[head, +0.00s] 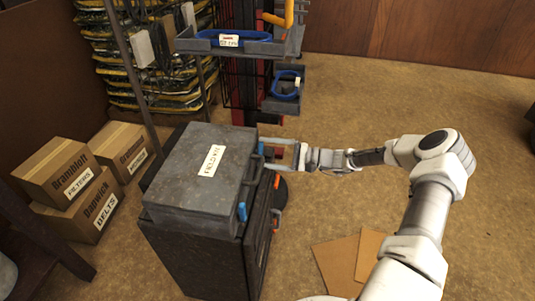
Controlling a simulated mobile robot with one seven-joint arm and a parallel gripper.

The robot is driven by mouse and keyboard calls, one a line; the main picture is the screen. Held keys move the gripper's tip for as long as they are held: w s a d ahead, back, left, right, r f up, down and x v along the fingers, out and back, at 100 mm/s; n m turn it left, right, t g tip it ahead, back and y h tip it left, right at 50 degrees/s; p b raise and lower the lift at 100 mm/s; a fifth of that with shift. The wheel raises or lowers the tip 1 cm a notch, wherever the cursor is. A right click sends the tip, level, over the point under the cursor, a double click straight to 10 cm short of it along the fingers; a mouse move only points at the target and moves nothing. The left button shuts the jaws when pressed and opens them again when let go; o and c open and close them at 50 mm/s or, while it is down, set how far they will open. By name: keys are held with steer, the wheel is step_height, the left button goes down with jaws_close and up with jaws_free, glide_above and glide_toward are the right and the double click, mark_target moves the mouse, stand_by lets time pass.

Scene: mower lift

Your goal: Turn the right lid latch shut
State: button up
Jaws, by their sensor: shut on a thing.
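A grey case with a white "FIELD KIT" label (211,161) lies with its lid down on a dark box (205,258). Two blue latches are on its right-hand side. The far blue latch (261,149) is at my fingertips; the near blue latch (242,212) is free of my gripper. My gripper (268,153) reaches in from the right, with one finger on each side of the far latch, and is shut on it. The fingers partly hide the latch, and its exact angle is too small to tell.
Orange handles (277,220) stick out of the dark box's right side. A rack with grey trays (232,45) stands behind the case. Cardboard cartons (82,205) stand at left. Flat cardboard (350,260) lies on the floor below my arm. Carpet at right is clear.

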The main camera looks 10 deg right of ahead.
steer(key=n+b, duration=0.1)
steer(key=n, duration=0.4)
steer(key=shift+f+n+b, duration=0.2)
steer(key=shift+n+b, duration=0.15)
steer(key=shift+n, duration=0.05)
stand_by(0.4)
steer(key=o, duration=1.1)
steer(key=shift+o, duration=0.2)
steer(key=p+v, duration=0.3)
steer(key=v, duration=1.4)
steer(key=shift+d, duration=0.25)
steer(key=shift+s, duration=0.15)
